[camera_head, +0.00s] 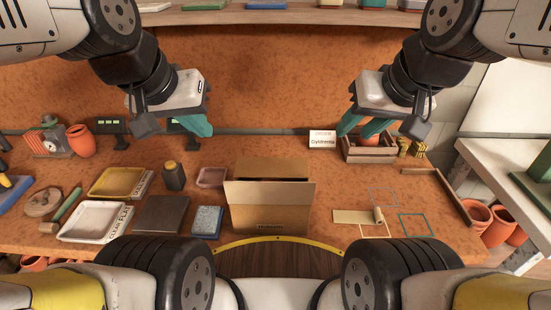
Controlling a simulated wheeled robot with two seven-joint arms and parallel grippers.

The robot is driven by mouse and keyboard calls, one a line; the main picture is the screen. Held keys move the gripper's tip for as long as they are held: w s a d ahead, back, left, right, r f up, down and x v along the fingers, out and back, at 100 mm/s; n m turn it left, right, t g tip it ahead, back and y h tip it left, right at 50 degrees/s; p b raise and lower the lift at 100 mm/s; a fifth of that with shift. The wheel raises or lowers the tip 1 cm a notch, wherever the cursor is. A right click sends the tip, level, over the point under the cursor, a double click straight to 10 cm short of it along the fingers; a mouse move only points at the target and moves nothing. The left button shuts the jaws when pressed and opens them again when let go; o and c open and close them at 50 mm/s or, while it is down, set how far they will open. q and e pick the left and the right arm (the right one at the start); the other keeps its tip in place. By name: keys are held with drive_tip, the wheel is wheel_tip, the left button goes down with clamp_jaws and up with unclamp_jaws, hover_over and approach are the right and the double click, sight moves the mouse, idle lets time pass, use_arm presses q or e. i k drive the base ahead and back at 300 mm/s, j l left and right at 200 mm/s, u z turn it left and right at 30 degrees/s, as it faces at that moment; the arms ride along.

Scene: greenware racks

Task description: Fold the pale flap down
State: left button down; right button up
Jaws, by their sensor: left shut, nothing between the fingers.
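A cardboard box (270,220) stands at the front middle of the bench. Its pale flap (270,193) is on the near side, raised and wider than the wall below it. A browner panel (272,168) shows behind the flap; the inside of the box is mostly hidden. My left gripper (203,128) has teal fingers, is shut and empty, and hangs above and left of the box, apart from it. My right gripper (358,130) hangs above and right of the box, apart from it. Its teal fingers look spread, with nothing between them.
Left of the box are a blue block (207,221), a dark slab (161,214), a dark bottle (174,176) and trays. A wooden crate (370,150) and white card (322,140) stand behind. A shelf runs above.

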sight(236, 192)
drive_tip(key=k+j, duration=0.75)
drive_tip(key=j+z, duration=0.05)
drive_tip(key=j, duration=0.1)
